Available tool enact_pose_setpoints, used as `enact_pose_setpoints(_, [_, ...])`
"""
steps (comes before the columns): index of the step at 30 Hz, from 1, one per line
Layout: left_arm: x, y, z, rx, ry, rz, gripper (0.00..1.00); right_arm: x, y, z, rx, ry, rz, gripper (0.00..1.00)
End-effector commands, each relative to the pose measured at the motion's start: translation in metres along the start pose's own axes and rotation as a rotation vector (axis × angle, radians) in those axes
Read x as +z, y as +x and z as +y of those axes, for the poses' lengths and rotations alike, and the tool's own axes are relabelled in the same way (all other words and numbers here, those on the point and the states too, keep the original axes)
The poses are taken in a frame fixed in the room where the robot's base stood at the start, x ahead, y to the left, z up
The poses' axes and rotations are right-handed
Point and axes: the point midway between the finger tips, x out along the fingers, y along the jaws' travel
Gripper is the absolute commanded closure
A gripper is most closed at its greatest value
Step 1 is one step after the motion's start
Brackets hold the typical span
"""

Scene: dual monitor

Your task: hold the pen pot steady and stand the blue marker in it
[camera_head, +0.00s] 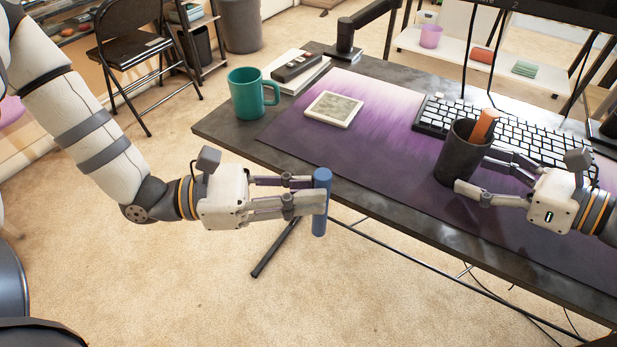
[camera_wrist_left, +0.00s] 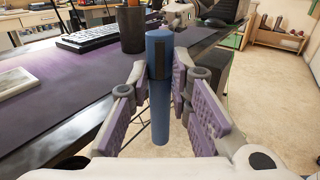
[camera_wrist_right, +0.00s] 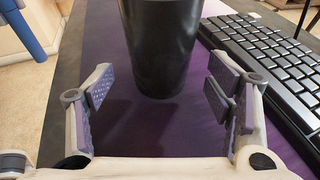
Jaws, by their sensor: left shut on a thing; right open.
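The blue marker (camera_head: 321,202) is upright in my left gripper (camera_head: 308,194), which is shut on it out past the table's front edge. It also shows in the left wrist view (camera_wrist_left: 159,85). The black pen pot (camera_head: 464,153) stands upright on the purple desk mat (camera_head: 375,125), with an orange item (camera_head: 484,126) sticking out of it. My right gripper (camera_head: 473,172) is open, its fingers pointing at the pot. In the right wrist view the pot (camera_wrist_right: 165,45) is just ahead of the open fingers; contact cannot be told.
A keyboard (camera_head: 540,143) lies behind the pot. A teal mug (camera_head: 247,93), a white-framed tile (camera_head: 334,109) and a dark remote (camera_head: 296,67) on books are at the table's left. The mat between the tile and the pot is clear. A monitor (camera_head: 560,8) hangs above.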

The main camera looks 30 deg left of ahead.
Motion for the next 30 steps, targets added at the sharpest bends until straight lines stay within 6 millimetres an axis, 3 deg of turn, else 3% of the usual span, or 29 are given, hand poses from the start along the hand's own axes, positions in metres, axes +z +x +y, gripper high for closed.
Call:
enact_pose_setpoints(1, [-0.010, 0.000, -0.001, 0.000, -0.010, 0.007, 1.00, -0.005, 0.010, 0.000, 0.002, 0.005, 0.000, 0.26])
enact_pose_setpoints(6, [-0.020, -0.001, -0.001, 0.000, -0.021, 0.015, 1.00, -0.003, 0.029, 0.000, 0.001, 0.004, 0.000, 0.26])
enact_pose_setpoints(17, [-0.022, -0.001, -0.001, 0.000, -0.022, 0.016, 1.00, 0.001, 0.035, 0.000, -0.001, 0.001, -0.001, 0.26])
enact_pose_setpoints(23, [-0.022, -0.001, -0.001, 0.000, -0.022, 0.016, 1.00, 0.001, 0.035, 0.000, -0.001, 0.001, -0.001, 0.67])
enact_pose_setpoints(30, [-0.015, 0.005, -0.001, -0.006, -0.018, 0.012, 1.00, 0.000, 0.035, 0.000, 0.000, 0.001, -0.001, 0.67])
